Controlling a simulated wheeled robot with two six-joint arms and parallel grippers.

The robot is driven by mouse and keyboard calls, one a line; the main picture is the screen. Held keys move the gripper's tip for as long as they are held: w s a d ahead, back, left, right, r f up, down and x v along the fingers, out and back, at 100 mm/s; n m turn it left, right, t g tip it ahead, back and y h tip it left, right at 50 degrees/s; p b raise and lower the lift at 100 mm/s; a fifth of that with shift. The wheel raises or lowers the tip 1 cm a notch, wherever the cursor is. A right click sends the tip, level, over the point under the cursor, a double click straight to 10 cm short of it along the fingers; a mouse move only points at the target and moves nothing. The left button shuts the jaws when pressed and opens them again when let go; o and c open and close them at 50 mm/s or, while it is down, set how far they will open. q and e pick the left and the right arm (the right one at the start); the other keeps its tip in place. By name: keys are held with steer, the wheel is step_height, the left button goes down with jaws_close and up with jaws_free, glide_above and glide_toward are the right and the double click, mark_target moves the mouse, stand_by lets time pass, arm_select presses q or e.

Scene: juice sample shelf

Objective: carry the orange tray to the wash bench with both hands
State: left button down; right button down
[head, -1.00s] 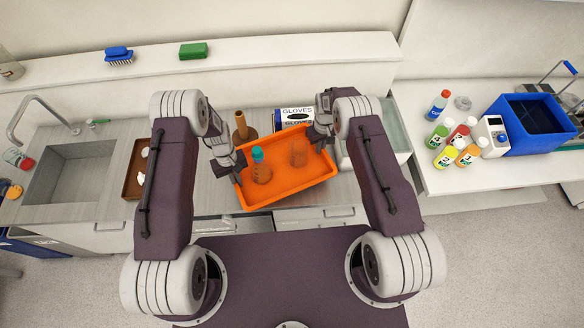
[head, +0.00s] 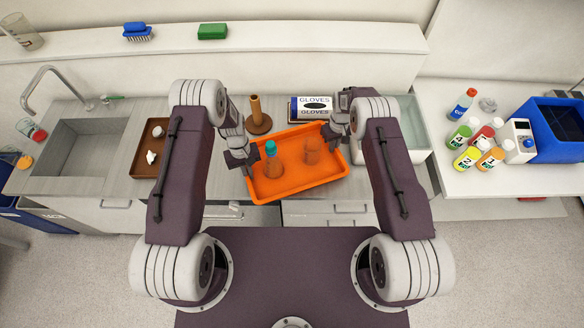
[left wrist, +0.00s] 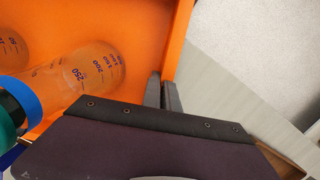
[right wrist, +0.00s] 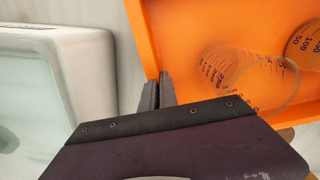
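The orange tray (head: 300,188) is between my two grippers, over the front part of the bench, turned slightly with its right end farther back. A clear bottle with a teal cap (head: 271,160) and a clear beaker (head: 312,151) stand in it. My left gripper (head: 248,168) is shut on the tray's left wall; its fingers pinch the orange wall in the left wrist view (left wrist: 165,93). My right gripper (head: 334,136) is shut on the right wall, as the right wrist view (right wrist: 160,92) shows. The tray's underside is hidden.
A sink (head: 82,152) is at the left, beside a brown tray (head: 152,146). A brown stand (head: 258,122) and a gloves box (head: 311,106) are behind the orange tray. A pale basin (head: 412,135) is close by its right end. Several bottles and a blue bin (head: 560,130) stand at the right.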

arm_select(q)
steer(key=c, duration=1.6)
jaws_free()
steer(key=shift+p, duration=0.35)
steer(key=shift+c, duration=0.2)
arm_select(e)
steer(key=c, duration=1.6)
jaws_free()
steer(key=shift+c, duration=0.2)
arm_select(q)
step_height(320, 180, up, 12)
steer(key=w, duration=0.1)
steer(key=shift+w+a+f, duration=0.15)
steer(key=shift+w+a, duration=0.15)
steer(key=shift+w, duration=0.1)
arm_select(e)
step_height(320, 180, up, 12)
steer(key=shift+f, duration=0.1)
